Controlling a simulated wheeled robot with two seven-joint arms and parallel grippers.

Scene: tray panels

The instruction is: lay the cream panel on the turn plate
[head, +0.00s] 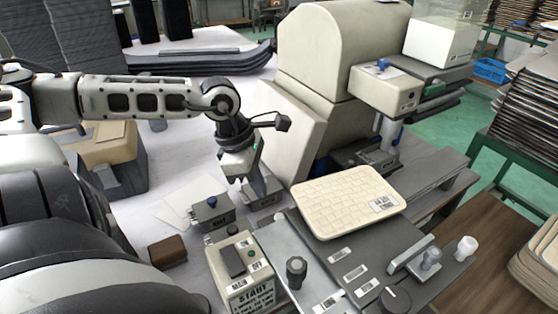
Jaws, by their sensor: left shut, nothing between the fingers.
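The cream panel (345,200) is a thin rounded rectangle with a woven pattern and a small white label near its right edge. It lies flat over the machine's plate area in the middle right; whatever is directly under it is hidden, so I cannot make out the turn plate. My left gripper (236,182) points down to the left of the panel, apart from it. It is shut and empty, beside a small grey block. My right gripper is not in view.
A control box (247,277) marked START stands in front, with a grey box with a blue button (212,212) behind it. A large cream machine housing (325,75) rises behind the panel. Knobs line the near plate. Stacked panels (525,115) stand at right.

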